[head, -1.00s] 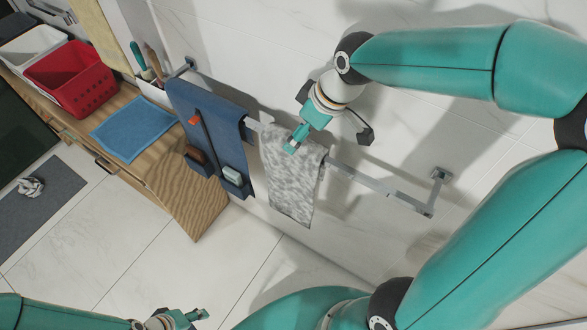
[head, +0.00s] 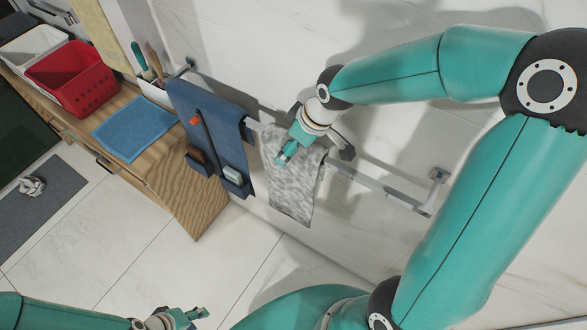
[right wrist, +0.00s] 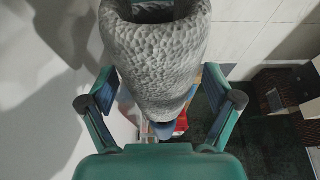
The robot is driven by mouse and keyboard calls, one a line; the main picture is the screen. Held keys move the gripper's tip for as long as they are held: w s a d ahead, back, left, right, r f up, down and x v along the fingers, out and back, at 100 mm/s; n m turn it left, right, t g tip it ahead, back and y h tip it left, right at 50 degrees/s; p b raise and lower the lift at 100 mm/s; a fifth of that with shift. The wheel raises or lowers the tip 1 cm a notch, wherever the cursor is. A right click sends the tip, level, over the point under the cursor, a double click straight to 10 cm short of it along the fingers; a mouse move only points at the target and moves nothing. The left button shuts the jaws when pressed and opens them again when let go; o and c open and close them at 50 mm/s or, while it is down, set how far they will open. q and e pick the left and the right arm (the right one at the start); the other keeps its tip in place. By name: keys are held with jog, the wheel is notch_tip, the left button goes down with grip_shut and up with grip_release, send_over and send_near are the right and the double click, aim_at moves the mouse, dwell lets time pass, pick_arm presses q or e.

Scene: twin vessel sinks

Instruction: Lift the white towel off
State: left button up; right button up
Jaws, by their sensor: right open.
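The white towel (head: 292,185), mottled with grey, hangs folded over the metal wall bar (head: 365,180). My right gripper (head: 284,157) is at the towel's upper part, near the bar. In the right wrist view the towel (right wrist: 155,60) shows large between the two spread fingers of my right gripper (right wrist: 160,105). The fingers stand apart on either side of it, with gaps. My left gripper (head: 196,316) is low at the bottom left of the head view, away from the towel. Its opening is too small to make out.
A blue hanging organiser (head: 212,130) with small items hangs on the bar just left of the towel. A wooden counter (head: 180,185) holds a blue cloth (head: 133,131) and a red basket (head: 72,78). The bar right of the towel is bare.

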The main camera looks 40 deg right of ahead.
jog(key=shift+f+b, duration=0.2)
jog(key=shift+b, duration=0.15)
jog(key=shift+c, duration=0.3)
grip_shut()
dwell(0.5)
jog(key=shift+r, duration=0.1)
